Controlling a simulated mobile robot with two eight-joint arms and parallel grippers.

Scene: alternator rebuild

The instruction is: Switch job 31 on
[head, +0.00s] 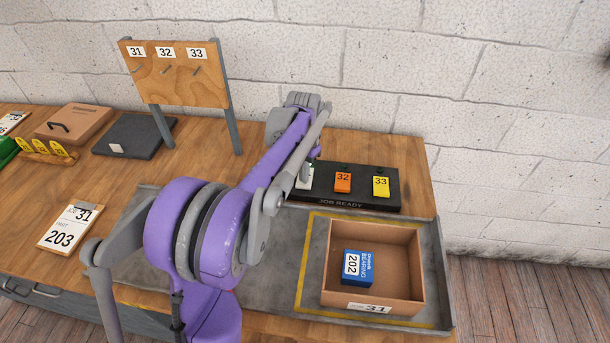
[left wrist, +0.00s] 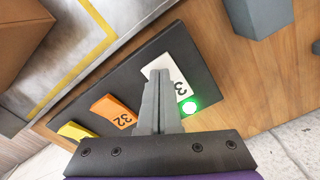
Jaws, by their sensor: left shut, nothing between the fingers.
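The black JOB READY panel (head: 325,200) stands at the back right of the bench with white switch 31 (head: 304,178), orange switch 32 (head: 343,183) and yellow switch 33 (head: 381,187). My left arm covers part of switch 31 in the head view. In the left wrist view my left gripper (left wrist: 158,88) is shut and empty, its tips at the white switch 31 (left wrist: 172,72); I cannot tell whether they touch. The lamp (left wrist: 190,106) beside switch 31 glows green. Orange switch 32 (left wrist: 114,112) is beside it. My right gripper is not in view.
A cardboard box (head: 415,265) marked 31 holds a blue bearing box (head: 358,268) on the grey tray (head: 440,290). A wooden board (head: 178,85) with hooks 31 to 33 stands behind. A clipboard (head: 68,227) reading JOB 31, 203 lies left.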

